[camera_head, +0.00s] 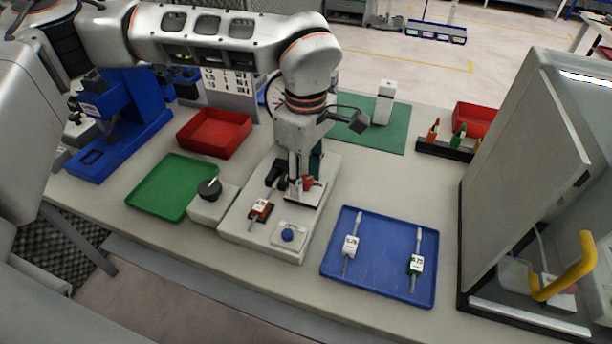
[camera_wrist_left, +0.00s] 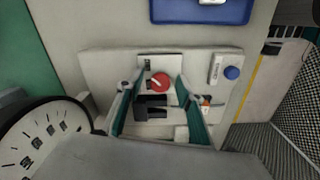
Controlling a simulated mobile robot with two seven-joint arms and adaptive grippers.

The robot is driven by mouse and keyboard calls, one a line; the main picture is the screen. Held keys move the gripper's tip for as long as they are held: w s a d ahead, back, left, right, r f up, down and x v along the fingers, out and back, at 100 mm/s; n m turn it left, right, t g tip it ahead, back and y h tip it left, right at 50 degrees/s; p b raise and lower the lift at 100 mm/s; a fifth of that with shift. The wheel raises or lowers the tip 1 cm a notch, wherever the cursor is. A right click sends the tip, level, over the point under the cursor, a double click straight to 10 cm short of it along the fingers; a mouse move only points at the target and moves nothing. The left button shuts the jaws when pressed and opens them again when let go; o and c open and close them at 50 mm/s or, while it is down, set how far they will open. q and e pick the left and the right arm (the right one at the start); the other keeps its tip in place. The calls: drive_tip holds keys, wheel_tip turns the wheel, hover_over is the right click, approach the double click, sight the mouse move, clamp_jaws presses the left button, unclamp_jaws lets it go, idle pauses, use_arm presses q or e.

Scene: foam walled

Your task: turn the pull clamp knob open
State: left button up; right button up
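The red round knob (camera_head: 308,183) with a white pointer mark sits on the pale grey test fixture (camera_head: 262,246). In the left wrist view the knob (camera_wrist_left: 160,81) shows whole, with the white mark slanting across it. A black clamp block (camera_wrist_left: 151,108) is beside it. My left gripper (camera_head: 304,172) points down over the fixture at the knob. In the left wrist view its teal fingers (camera_wrist_left: 158,84) are spread, one on each side of the knob, with gaps visible. Whether they are down at knob height is hard to tell. My right gripper is not in view.
A red-labelled piece (camera_head: 261,209) and a blue button (camera_head: 288,235) are on the fixture. A dark round knob (camera_head: 210,189) stands left. A blue tray (camera_head: 373,290) with two labelled pieces lies right, a green tray (camera_head: 160,190) left. A large dial (camera_wrist_left: 38,140) stands close behind the gripper.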

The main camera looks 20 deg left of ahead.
use_arm(q)
clamp_jaws()
drive_tip(key=shift+n, duration=0.3)
drive_tip(key=n, duration=0.3)
drive_tip(key=shift+n+p, duration=0.4)
drive_tip(key=n, duration=0.4)
drive_tip(key=shift+n, duration=0.3)
drive_tip(key=n, duration=0.4)
drive_tip(key=shift+n, duration=2.5)
